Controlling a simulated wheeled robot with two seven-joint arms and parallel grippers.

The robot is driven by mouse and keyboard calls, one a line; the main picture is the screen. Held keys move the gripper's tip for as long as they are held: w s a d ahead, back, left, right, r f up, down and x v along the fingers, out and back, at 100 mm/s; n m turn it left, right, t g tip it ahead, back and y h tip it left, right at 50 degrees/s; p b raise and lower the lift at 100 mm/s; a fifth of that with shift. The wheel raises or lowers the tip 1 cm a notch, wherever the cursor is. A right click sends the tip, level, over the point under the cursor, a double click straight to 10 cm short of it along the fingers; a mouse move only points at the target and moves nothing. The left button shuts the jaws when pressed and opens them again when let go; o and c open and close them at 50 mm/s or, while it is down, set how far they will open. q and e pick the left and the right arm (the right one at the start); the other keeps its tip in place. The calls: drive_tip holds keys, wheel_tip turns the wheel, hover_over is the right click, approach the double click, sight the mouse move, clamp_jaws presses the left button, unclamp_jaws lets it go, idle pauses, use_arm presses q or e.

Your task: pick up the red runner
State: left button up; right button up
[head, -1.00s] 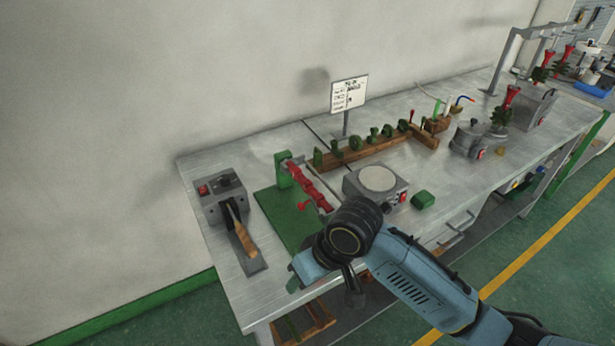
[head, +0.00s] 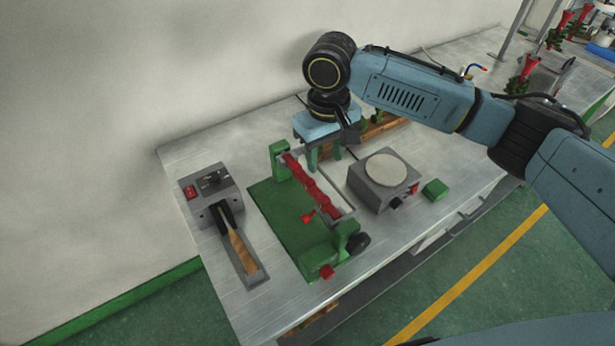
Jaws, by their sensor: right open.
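The red runner (head: 313,186) is a lumpy red bar with a short side stub. It lies lengthwise between the two green end posts of a green fixture (head: 270,212) on the metal table. My right gripper (head: 325,161) points down just behind and right of the runner's far end. Its two greenish fingers are apart with nothing seen between them, and it looks clear of the runner. My right wrist and forearm hide much of the table behind. My left gripper is not in view.
A grey device with a round pale plate (head: 385,169) and a small green block (head: 435,190) stand right of the fixture. A grey box with a wooden-handled tool (head: 241,250) is at left. A wooden rack (head: 380,128) is partly hidden behind my arm.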

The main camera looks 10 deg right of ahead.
hover_over(320, 195)
drive_tip(key=f, duration=0.5)
drive_tip(key=shift+s+d, duration=0.1)
drive_tip(key=shift+d, duration=0.25)
drive_tip(key=shift+f, duration=0.5)
drive_tip(key=f, duration=0.4)
drive_tip(key=shift+a+f, duration=0.2)
drive_tip(key=shift+a, duration=0.15)
drive_tip(key=shift+f, duration=0.3)
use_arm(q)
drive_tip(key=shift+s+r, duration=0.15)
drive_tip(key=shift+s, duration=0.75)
use_arm(e)
clamp_jaws()
